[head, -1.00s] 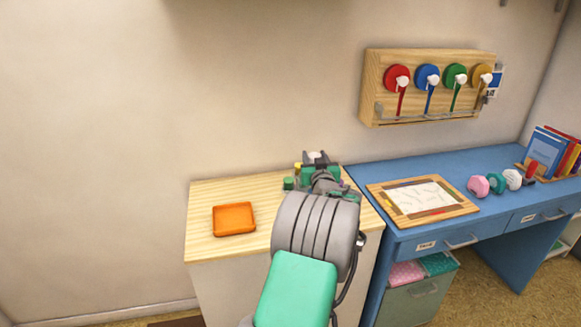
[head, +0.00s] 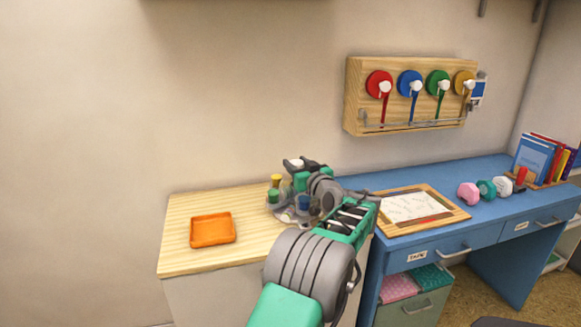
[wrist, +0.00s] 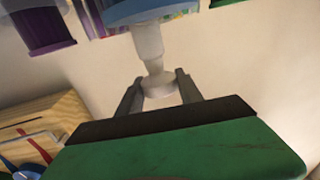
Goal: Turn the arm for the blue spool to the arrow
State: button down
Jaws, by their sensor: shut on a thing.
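A small stand with coloured spools (head: 274,210) stands at the cabinet's right end, partly hidden by my arm. I make out a yellow spool (head: 276,181), a green one (head: 273,197) and a blue one (head: 304,203). In the wrist view my gripper (wrist: 158,90) is shut on a pale round knob (wrist: 157,80), which joins a pale stem and a blue disc (wrist: 150,12). Purple spool-like parts (wrist: 42,30) show beside it. In the head view my gripper (head: 303,165) is above the stand, its fingertips unclear. I cannot make out an arrow.
An orange tray (head: 212,229) lies on the wooden cabinet top (head: 185,265) to the left. A framed board (head: 415,210) lies on the blue desk (head: 480,220). A wall panel (head: 355,120) holds coloured discs with ribbons. The cabinet top between tray and stand is clear.

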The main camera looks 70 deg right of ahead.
dwell(0.3)
jog(key=c, duration=0.8)
grip_release()
jog(key=v, duration=0.7)
jog(key=shift+s+a, duration=0.25)
jog(key=shift+a, duration=0.05)
